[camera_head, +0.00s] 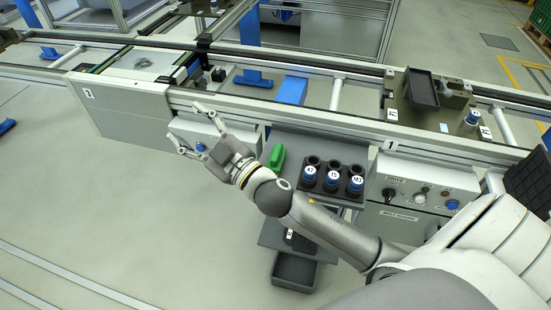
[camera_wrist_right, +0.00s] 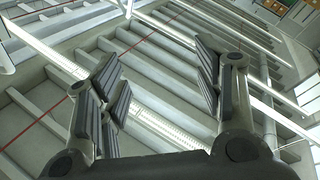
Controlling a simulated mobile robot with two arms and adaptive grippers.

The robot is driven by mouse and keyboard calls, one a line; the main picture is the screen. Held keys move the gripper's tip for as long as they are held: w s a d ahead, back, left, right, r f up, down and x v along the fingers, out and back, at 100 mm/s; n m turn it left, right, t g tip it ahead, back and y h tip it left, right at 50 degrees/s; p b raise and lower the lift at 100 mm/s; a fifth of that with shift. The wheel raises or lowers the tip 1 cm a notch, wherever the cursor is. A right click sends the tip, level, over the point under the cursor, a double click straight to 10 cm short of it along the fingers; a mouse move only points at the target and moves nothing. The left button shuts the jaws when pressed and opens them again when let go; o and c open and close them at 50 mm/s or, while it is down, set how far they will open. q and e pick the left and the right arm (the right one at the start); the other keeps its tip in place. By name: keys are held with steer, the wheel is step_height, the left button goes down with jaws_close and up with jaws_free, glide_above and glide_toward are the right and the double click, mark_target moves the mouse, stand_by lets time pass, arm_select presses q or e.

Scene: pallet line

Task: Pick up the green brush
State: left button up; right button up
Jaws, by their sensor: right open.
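The green brush (camera_head: 277,158) lies at the left end of the dark shelf below the conveyor, in the head view. My right gripper (camera_head: 188,131) is to the left of the brush and apart from it, in front of the conveyor's side. Its fingers are spread and nothing is between them. In the right wrist view the open fingers (camera_wrist_right: 158,88) frame only a ceiling-like structure of beams and light strips; the brush is not in that view. My left gripper is in neither view.
A black holder (camera_head: 333,180) with several numbered blue-capped items stands right of the brush. A control box (camera_head: 415,195) with knobs is further right. A dark bin (camera_head: 294,271) sits low below the shelf. The conveyor (camera_head: 240,58) runs behind; open floor lies left.

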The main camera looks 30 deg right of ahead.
steer(key=a+r+n+g+y, duration=0.2)
steer(key=a+r+n+y, duration=0.2)
steer(key=a+n+y, duration=0.3)
steer(key=s+a+n+g+y, duration=0.3)
steer(key=n+g+y, duration=0.2)
steer(key=n+g, duration=0.2)
steer(key=n+g+h, duration=0.3)
steer(key=g+h, duration=0.8)
steer(key=h, duration=0.7)
glide_above(276, 151)
steer(key=f, duration=1.2)
steer(key=shift+a, duration=0.25)
steer(key=shift+d, duration=0.35)
step_height(276, 151, down, 5)
steer(key=shift+f+p, duration=0.15)
steer(key=shift+p, duration=0.5)
step_height(276, 151, down, 4)
steer(key=shift+s+f+p, duration=0.1)
steer(key=shift+p, duration=0.85)
steer(key=shift+f, duration=0.55)
steer(key=c, duration=1.1)
steer(key=shift+c, duration=0.2)
